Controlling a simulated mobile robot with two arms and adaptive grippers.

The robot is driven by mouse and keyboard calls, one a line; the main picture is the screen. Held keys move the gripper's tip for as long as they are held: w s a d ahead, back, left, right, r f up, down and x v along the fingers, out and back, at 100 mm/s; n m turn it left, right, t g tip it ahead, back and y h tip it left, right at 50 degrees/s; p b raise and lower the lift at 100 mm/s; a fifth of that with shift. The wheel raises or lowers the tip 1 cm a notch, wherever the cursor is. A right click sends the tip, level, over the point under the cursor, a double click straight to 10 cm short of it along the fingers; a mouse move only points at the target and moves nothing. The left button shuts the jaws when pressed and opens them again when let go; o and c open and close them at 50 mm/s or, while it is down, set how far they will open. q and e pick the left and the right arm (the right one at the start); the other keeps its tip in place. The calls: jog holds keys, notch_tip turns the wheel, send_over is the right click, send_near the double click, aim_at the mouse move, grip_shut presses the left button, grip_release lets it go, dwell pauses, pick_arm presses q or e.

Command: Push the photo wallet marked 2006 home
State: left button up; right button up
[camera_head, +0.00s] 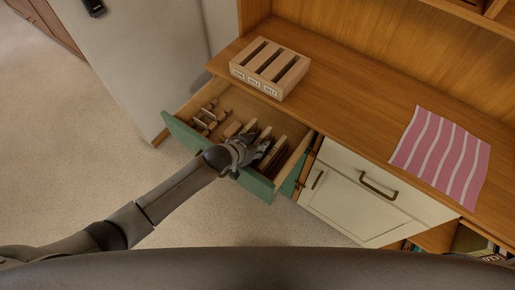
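A pale wooden rack (285,85) with long dark slots stands on the wooden counter. Its front carries several small white labels, too small to read surely. I cannot make out a photo wallet marked 2006. My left gripper (256,154) reaches in over the front of an open green-fronted drawer (184,134). It is among or just above brown upright pieces (273,160) in the drawer's right part. Whether its fingers are open or hold something is hidden at this size. My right gripper is not in view.
More wooden pieces (209,118) lie in the drawer's left part. A pink striped cloth (441,156) lies on the counter (355,110) at right. White cabinet fronts with handles (378,186) are right of the drawer. The counter between rack and cloth is clear.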

pick_arm(q)
grip_shut()
jog(key=shift+r, duration=0.15)
